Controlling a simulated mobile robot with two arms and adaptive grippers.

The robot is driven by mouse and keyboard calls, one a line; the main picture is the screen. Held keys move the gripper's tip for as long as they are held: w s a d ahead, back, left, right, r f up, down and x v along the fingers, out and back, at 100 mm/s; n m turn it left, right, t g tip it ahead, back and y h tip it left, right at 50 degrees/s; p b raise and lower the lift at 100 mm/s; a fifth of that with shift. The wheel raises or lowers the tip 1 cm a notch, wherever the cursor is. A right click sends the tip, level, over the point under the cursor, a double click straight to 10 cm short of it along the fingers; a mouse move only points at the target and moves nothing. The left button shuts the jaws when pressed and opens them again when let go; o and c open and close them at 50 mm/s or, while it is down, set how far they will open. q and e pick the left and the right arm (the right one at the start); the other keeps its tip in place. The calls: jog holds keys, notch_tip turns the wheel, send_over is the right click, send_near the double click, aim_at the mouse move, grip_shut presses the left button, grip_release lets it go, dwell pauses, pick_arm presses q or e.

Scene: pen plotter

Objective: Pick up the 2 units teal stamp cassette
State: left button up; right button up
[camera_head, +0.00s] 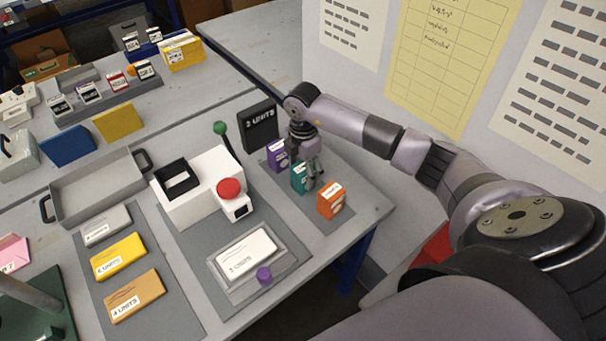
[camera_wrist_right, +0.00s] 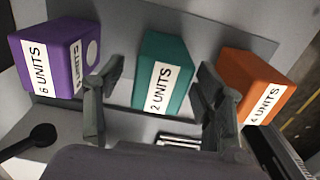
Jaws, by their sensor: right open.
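The teal stamp cassette (camera_head: 298,178) stands on a grey mat between a purple and an orange cassette. In the right wrist view the teal cassette (camera_wrist_right: 164,76) shows a white label reading "2 UNITS". My right gripper (camera_head: 313,181) is over the teal cassette and partly covers it in the head view. In the right wrist view the right gripper (camera_wrist_right: 155,85) is open, one finger on each side of the teal cassette, with visible gaps between fingers and cassette. How deep the fingers reach around it is hard to tell. My left gripper is not in view.
The purple cassette (camera_wrist_right: 60,60) and the orange cassette (camera_wrist_right: 255,85) stand close on either side. A black "2 UNITS" sign (camera_head: 260,126) stands behind. The white plotter with its red button (camera_head: 229,188) is to the left. The table edge lies close on the right.

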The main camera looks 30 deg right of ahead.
jog(key=shift+c, duration=0.5)
jog(key=c, duration=1.2)
jog(key=shift+r, duration=0.1)
